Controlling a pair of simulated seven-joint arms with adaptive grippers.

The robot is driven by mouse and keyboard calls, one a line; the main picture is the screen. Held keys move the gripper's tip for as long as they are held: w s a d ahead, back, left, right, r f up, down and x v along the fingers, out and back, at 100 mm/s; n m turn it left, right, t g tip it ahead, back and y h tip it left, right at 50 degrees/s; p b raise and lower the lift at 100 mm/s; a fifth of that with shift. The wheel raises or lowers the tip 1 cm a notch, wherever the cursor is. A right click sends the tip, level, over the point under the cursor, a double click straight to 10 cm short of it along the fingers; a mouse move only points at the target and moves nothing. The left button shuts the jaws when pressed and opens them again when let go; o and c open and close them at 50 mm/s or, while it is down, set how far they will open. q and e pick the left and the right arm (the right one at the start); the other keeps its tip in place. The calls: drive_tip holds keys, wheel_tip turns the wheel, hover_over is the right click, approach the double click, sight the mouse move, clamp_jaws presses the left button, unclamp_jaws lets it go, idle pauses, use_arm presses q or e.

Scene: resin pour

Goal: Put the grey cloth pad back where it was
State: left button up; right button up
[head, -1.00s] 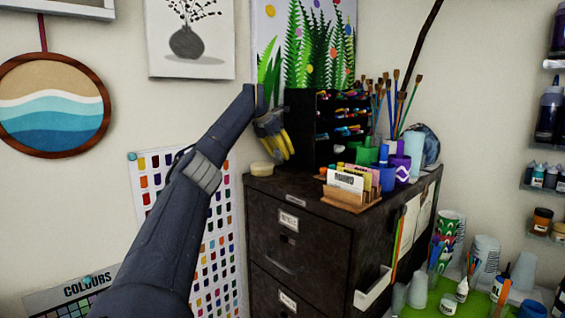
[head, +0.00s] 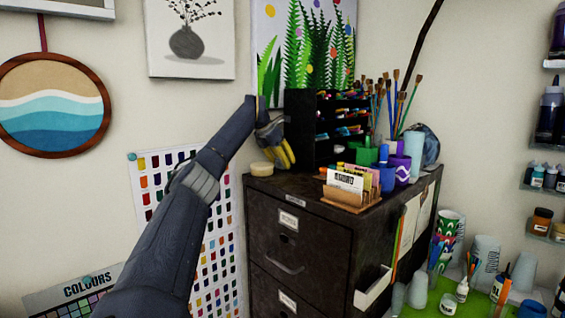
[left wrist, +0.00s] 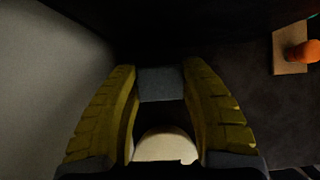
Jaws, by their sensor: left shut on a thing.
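My left gripper (head: 290,164) has yellow fingers and is low over the back left of the dark filing cabinet's top (head: 290,191). In the left wrist view the fingertips (left wrist: 160,80) are shut on the grey cloth pad (left wrist: 161,85), a small flat grey piece between them. In the head view I cannot make out the pad behind the fingers. I cannot tell whether the pad touches the cabinet top. My right gripper is not in view.
A round cream object (head: 262,168) sits just left of the gripper; it also shows in the left wrist view (left wrist: 165,148). A black shelf organiser (head: 307,140) stands close on the right. A wooden card holder (head: 350,197) and purple cup (head: 400,170) stand farther right.

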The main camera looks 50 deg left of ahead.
use_arm(q)
drive_tip(key=shift+f, duration=0.1)
drive_tip(key=o, duration=1)
drive_tip(key=shift+s+r, duration=0.15)
drive_tip(key=shift+r, duration=0.3)
drive_tip(key=v, duration=0.4)
drive_tip(key=s, duration=1.2)
drive_tip(key=shift+s+d, duration=0.1)
drive_tip(key=shift+d, duration=0.2)
